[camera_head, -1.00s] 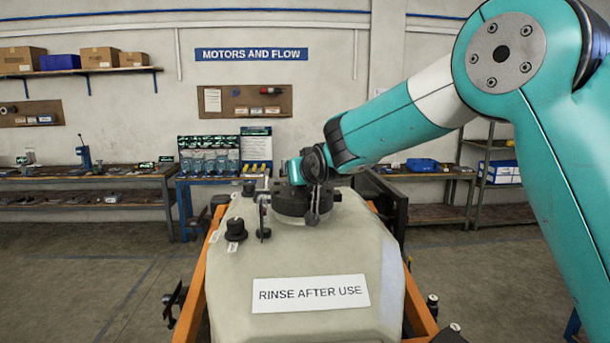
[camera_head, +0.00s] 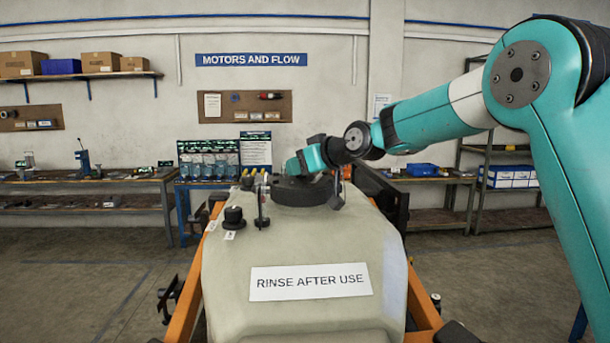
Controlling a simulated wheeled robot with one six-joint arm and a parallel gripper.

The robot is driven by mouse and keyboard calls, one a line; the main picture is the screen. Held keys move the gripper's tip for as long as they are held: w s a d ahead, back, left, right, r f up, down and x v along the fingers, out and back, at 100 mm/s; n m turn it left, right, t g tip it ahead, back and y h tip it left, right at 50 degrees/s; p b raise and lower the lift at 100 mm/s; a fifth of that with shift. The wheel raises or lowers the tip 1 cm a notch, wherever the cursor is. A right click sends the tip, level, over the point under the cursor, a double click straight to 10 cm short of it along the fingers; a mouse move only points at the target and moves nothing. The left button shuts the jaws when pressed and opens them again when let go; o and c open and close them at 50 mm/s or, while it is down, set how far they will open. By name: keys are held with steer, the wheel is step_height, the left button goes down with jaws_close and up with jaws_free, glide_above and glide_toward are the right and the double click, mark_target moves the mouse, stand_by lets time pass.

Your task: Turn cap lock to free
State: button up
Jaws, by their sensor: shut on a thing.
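The tank's large dark round cap (camera_head: 298,191) sits on top of the pale tank (camera_head: 310,243), toward its far end. My gripper (camera_head: 335,190) is at the right side of the cap, with a dark finger reaching down there. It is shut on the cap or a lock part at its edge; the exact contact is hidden. My teal wrist lies just above and behind the cap. A separate cap lock part and its free mark cannot be made out.
A small black knob (camera_head: 233,217) and a thin upright dark fitting (camera_head: 262,208) stand left of the cap. An orange frame (camera_head: 423,306) flanks the tank. The tank's near top is clear around its label (camera_head: 311,281). Benches line the back wall.

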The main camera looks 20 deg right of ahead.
steer(key=shift+w+d+n+g+y, duration=0.1)
steer(key=shift+d+n+g+y, duration=0.05)
steer(key=shift+n+g+y, duration=0.75)
steer(key=n+g+y+p, duration=0.2)
steer(key=shift+r+n+p, duration=0.15)
steer(key=shift+n+p, duration=0.15)
steer(key=shift+n, duration=0.1)
steer(key=shift+n+g+y+p, duration=1)
steer(key=shift+n+g+p, duration=0.4)
steer(key=shift+n+g, duration=0.2)
steer(key=shift+a+f+n+g+p, duration=0.2)
steer(key=shift+n+g+p, duration=0.1)
steer(key=shift+n+g, duration=0.15)
steer(key=o, duration=0.9)
steer(key=shift+a, duration=0.15)
steer(key=shift+o, duration=0.2)
